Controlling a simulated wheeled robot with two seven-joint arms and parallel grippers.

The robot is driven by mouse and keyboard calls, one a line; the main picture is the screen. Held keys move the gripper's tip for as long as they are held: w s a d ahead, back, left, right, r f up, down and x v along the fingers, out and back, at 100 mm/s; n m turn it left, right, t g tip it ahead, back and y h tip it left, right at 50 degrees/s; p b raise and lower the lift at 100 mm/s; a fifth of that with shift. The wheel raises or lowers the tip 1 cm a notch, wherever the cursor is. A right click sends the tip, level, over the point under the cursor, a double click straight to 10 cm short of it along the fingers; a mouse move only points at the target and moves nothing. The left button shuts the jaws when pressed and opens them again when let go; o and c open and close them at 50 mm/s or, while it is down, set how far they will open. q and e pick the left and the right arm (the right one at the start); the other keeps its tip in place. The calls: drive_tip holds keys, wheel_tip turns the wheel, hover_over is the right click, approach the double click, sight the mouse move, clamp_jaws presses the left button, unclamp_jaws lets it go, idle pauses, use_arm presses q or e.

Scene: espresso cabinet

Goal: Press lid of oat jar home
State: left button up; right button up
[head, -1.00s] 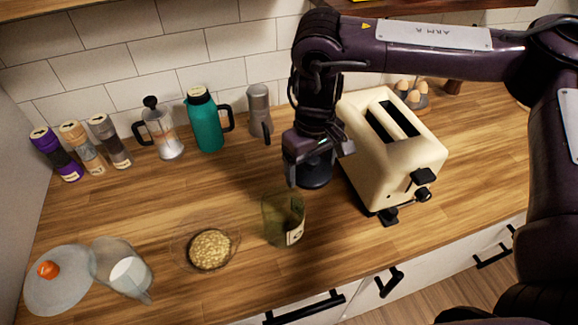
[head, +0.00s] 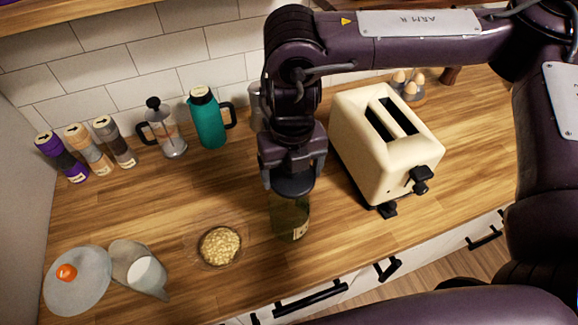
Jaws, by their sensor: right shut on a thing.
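The oat jar (head: 289,222) is a greenish glass jar with a pale label, upright on the wooden counter left of the toaster. The dark round lid (head: 292,186) is at the jar's mouth, level as far as I can see. My right gripper (head: 292,174) points down from above and is shut on the lid, one finger at each side. The gripper and lid hide the jar's rim, so I cannot tell how deep the lid sits. My left gripper is not in view.
A cream toaster (head: 385,150) stands close on the right. A glass bowl of oats (head: 219,245) is left of the jar. A teal flask (head: 207,118), a French press (head: 165,130) and several spice jars line the wall. A glass lid with an orange knob (head: 67,272) lies front left.

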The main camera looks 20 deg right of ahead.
sight(290, 181)
drive_tip(key=n, duration=0.2)
drive_tip(key=s+n, duration=0.1)
drive_tip(key=n, duration=0.1)
drive_tip(key=shift+a+r, duration=0.25)
drive_tip(key=shift+r, duration=0.15)
drive_tip(key=shift+a+n, duration=0.2)
drive_tip(key=shift+n, duration=0.9)
wheel_tip(290, 181, down, 5)
drive_tip(key=b, duration=0.4)
drive_tip(key=shift+s+r, duration=0.1)
drive_tip(key=shift+r, duration=0.1)
drive_tip(key=shift+f+b, duration=0.6)
drive_tip(key=shift+f, duration=0.25)
drive_tip(key=shift+p, duration=0.35)
drive_tip(key=shift+f, duration=0.15)
idle(0.4)
drive_tip(key=o, duration=0.9)
